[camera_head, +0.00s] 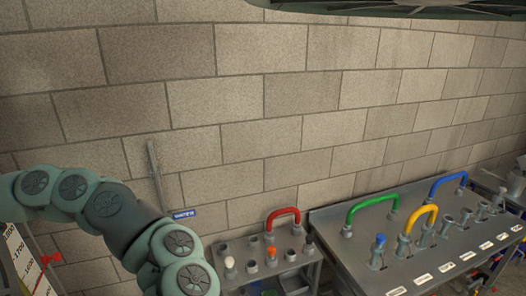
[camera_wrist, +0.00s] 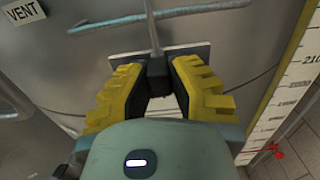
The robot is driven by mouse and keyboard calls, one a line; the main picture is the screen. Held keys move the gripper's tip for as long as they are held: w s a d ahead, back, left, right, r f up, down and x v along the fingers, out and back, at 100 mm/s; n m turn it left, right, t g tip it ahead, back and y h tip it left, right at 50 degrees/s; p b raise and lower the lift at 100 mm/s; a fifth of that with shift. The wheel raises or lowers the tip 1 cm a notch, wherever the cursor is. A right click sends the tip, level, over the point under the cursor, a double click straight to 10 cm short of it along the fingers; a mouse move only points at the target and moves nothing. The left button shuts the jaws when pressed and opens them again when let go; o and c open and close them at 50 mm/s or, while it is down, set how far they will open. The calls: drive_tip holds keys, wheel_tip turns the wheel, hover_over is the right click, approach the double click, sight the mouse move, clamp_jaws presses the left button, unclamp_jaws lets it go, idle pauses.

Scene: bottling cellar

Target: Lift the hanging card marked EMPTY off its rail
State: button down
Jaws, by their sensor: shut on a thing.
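The hanging card (camera_wrist: 203,52) shows in the wrist view as a pale plate, seen nearly edge-on beyond my fingers. Its marking cannot be read from here. A thin grey hanger (camera_wrist: 153,33) rises from it to the rail (camera_wrist: 112,22), a bluish-grey bar across the top of the view. Whether the hanger still bears on the rail cannot be told. My gripper (camera_wrist: 158,68), with yellow and black ridged fingers, is shut on the card around the foot of the hanger. In the head view only my arm shows; gripper, card and rail are out of sight.
A metal tank wall (camera_wrist: 75,60) stands close behind the card. A VENT plate (camera_wrist: 22,12) is at upper left, and a level scale (camera_wrist: 295,75) with a red pointer (camera_wrist: 275,150) at right. The head view shows a valve bench (camera_head: 350,265) at lower right.

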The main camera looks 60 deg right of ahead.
drive_tip(key=b+v, duration=0.3)
drive_tip(key=v, duration=0.5)
idle(0.8)
drive_tip(key=shift+s+d+r, duration=0.1)
drive_tip(key=shift+d, duration=0.05)
